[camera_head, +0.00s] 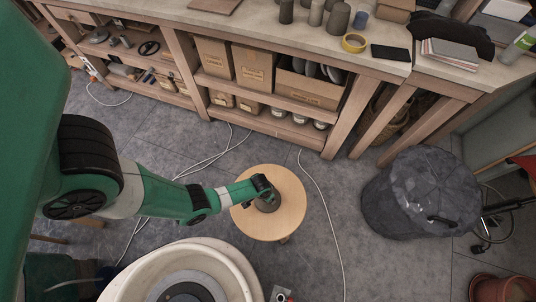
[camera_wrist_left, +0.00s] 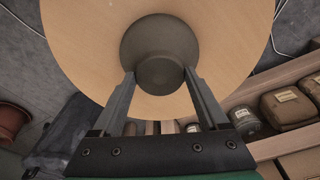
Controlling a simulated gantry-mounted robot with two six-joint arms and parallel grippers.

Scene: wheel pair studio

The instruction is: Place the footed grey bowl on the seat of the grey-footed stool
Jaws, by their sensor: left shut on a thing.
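The footed grey bowl (camera_head: 268,205) is over the round pale wood seat of the stool (camera_head: 290,185). In the left wrist view the bowl (camera_wrist_left: 160,35) has its narrower round foot toward the camera, with the seat (camera_wrist_left: 75,40) behind it. My left gripper (camera_head: 264,187) is shut on the bowl, one finger on each side of the foot, as the left wrist view (camera_wrist_left: 160,85) also shows. I cannot tell whether the bowl touches the seat. The stool's feet are mostly hidden below the seat. My right gripper is not in view.
A pottery wheel with a cream basin (camera_head: 250,268) stands close in front of the stool. A covered dark bin (camera_head: 420,190) stands to the right. A wooden shelf bench (camera_head: 330,145) runs behind. White cables (camera_head: 325,205) cross the grey floor.

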